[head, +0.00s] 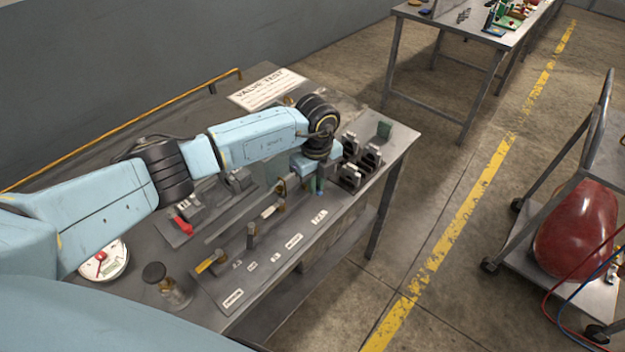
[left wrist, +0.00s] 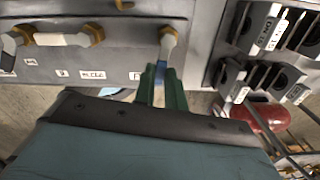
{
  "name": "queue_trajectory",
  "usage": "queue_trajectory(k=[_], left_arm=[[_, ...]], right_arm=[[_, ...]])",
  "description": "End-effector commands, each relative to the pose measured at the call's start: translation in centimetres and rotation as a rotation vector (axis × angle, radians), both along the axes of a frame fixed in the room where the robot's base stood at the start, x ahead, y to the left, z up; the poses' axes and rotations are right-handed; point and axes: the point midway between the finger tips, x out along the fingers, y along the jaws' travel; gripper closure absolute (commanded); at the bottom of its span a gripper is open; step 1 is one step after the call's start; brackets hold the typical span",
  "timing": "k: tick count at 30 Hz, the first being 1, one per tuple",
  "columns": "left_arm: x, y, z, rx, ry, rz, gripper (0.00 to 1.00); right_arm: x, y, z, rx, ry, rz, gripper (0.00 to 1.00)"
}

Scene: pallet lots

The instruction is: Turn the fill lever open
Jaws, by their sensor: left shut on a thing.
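My left gripper (head: 319,184) has green fingers and is over the right end of the row of levers on the valve panel. In the left wrist view its fingers (left wrist: 161,88) are shut on a blue-ended lever (left wrist: 168,48). This lever points from its brass fitting toward the panel's front edge. The fingers hide part of its handle. Other levers sit to its left, including one with a pale handle (head: 272,210) and one with a yellow handle (head: 207,263). The small labels are hard to read, so I cannot tell for sure which one says fill. My right gripper is not in view.
The bench (head: 384,165) carries a dial gauge (head: 103,262), a red-handled switch (head: 182,226), a jar (head: 172,289) and black sockets with pale clips (head: 351,175) close right of the gripper. A cart with a red tank (head: 578,230) stands right, across clear floor.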

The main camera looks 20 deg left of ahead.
Motion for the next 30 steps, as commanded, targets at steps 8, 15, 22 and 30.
queue_trajectory(k=[8,15,22,30], left_arm=[[0.68,-0.21,0.25,0.001,-0.005,0.145,1.00],[0.87,-0.27,0.22,0.000,-0.006,0.197,1.00],[0.92,-0.27,0.21,0.000,-0.006,0.206,1.00],[0.91,-0.26,0.21,0.000,-0.006,0.206,0.81]], right_arm=[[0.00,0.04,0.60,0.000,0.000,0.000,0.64],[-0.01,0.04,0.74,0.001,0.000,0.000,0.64],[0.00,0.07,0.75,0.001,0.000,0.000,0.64],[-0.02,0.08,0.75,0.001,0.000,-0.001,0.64]])
